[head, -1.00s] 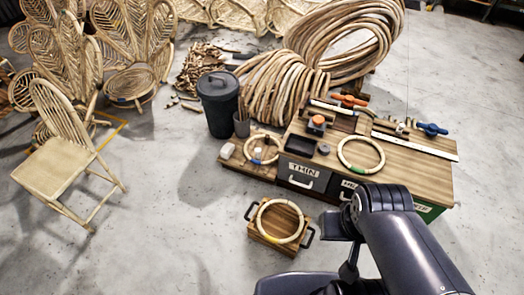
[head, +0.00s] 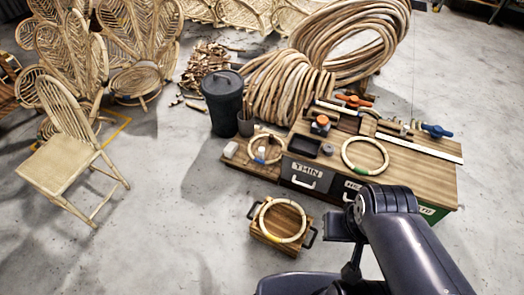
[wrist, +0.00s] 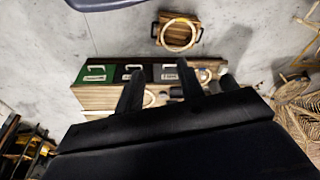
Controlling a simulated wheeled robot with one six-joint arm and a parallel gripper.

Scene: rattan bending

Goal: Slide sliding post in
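I cannot clearly make out which part is the sliding post. The workbench (head: 425,180) has a pale rail (head: 420,148) along its far side. A blue-handled clamp (head: 437,131) and an orange-handled clamp (head: 353,101) stand by the rail, with a small wooden block (head: 368,124) between them. In the wrist view, the two fingers of my gripper (wrist: 160,88) are spread apart with nothing seen between them. They hide part of the workbench (wrist: 95,97) beyond.
A rattan ring (head: 365,154) and an orange-topped item (head: 321,121) lie on the bench. A wooden tray (head: 263,238) with another ring stands on the floor in front. A dark bin (head: 223,100), rattan coils (head: 345,35) and a chair (head: 60,160) surround it.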

